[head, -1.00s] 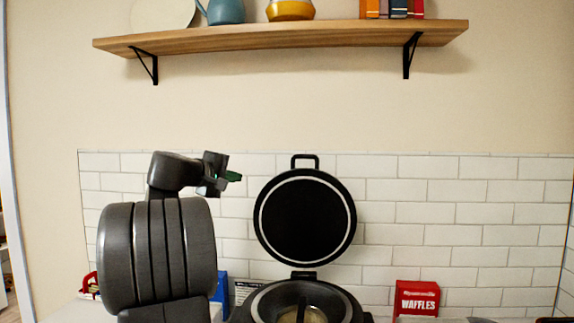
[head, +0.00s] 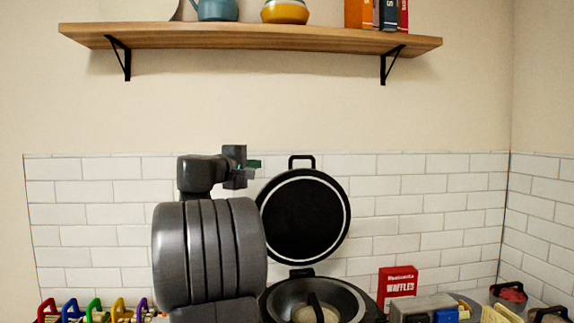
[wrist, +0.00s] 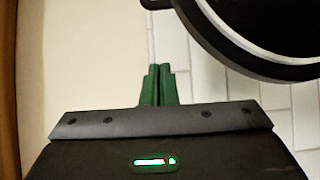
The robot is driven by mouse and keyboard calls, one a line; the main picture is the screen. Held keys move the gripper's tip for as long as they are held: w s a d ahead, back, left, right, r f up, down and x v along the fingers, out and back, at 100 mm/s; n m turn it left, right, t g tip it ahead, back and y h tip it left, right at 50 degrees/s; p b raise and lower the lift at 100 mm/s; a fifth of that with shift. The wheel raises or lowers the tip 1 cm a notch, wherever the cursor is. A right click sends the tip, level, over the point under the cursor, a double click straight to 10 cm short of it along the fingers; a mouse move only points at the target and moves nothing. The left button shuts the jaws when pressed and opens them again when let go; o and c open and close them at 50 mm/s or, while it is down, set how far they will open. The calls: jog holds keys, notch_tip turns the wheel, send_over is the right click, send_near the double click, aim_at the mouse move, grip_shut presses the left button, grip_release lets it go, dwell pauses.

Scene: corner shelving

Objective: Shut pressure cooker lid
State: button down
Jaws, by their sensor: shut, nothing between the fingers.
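The black pressure cooker lid (head: 304,217) stands upright and open behind the pot, with a loop handle at its top and a pale ring around its inner face. The pot (head: 318,296) sits below it on the counter, open, with something pale inside and a dark handle-like piece across it. My gripper (head: 254,164) is up at the left of the lid's top, apart from it. In the wrist view my gripper's green fingers (wrist: 158,84) are together and empty, and the lid's rim (wrist: 255,62) shows at upper right. My arm hides part of the lid's left edge.
A red waffles box (head: 398,283) stands right of the pot, with a grey toaster-like box (head: 424,307) in front. Several coloured handled items (head: 95,311) line the left. A wooden shelf (head: 250,38) hangs above. The wall between lid and shelf is clear.

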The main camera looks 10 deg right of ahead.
jog(key=w+d+p, duration=0.1)
jog(key=d, duration=0.1)
jog(key=w+d+p, duration=0.2)
jog(key=d, duration=0.1)
jog(key=w+d+p, duration=0.1)
jog(key=d, duration=0.2)
jog(key=shift+w, duration=0.3)
jog(key=shift+d+f, duration=0.15)
jog(key=shift+s, duration=0.1)
jog(key=shift+s, duration=0.1)
